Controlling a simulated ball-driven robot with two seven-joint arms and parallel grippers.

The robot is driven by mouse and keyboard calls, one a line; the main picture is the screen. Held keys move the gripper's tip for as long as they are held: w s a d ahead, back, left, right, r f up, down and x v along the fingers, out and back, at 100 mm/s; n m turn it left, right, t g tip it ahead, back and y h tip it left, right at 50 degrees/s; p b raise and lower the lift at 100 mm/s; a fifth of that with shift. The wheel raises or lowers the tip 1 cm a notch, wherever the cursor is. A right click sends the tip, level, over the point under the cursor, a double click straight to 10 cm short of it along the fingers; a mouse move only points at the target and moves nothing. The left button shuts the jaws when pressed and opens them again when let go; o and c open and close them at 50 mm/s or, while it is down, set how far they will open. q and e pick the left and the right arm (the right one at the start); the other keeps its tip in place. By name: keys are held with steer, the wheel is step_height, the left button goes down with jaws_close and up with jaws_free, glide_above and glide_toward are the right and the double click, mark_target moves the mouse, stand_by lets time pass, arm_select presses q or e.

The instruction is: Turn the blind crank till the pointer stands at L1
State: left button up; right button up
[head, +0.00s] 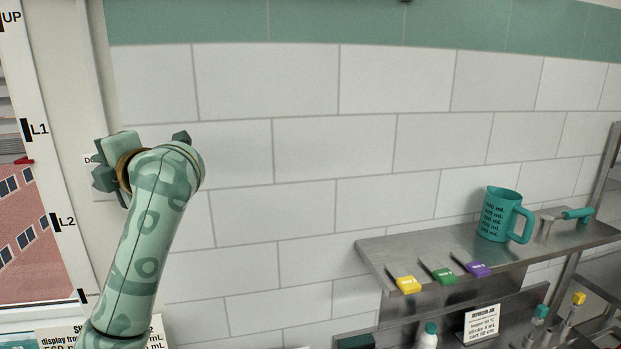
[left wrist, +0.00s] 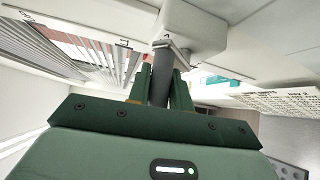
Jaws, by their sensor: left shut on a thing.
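The blind's level scale runs down the left edge of the head view, with UP at the top, L1 (head: 39,129) below it and L2 (head: 63,221) lower. The red pointer (head: 24,161) stands between L1 and L2, nearer L1. My left gripper (left wrist: 160,82) is shut on the grey blind crank (left wrist: 163,62), which hangs from a pale housing (left wrist: 196,25) in the left wrist view. In the head view my arm and wrist hide most of the crank. My right gripper is not in view.
The blind's window (head: 20,225) is at far left. A steel shelf (head: 372,252) at right holds a teal measuring jug (head: 497,215) and yellow, green and purple clips. Bottles and a sign stand below. The tiled wall between is bare.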

arm_select(q)
steer(key=shift+s+a+r+p, duration=0.2)
steer(key=shift+a+r, duration=0.1)
steer(key=shift+a, duration=0.3)
steer(key=shift+s+a+r+p, duration=0.15)
steer(key=shift+a+r, duration=0.15)
steer(key=shift+a, duration=0.25)
steer(key=shift+s+a, duration=0.2)
steer(key=shift+a, duration=1)
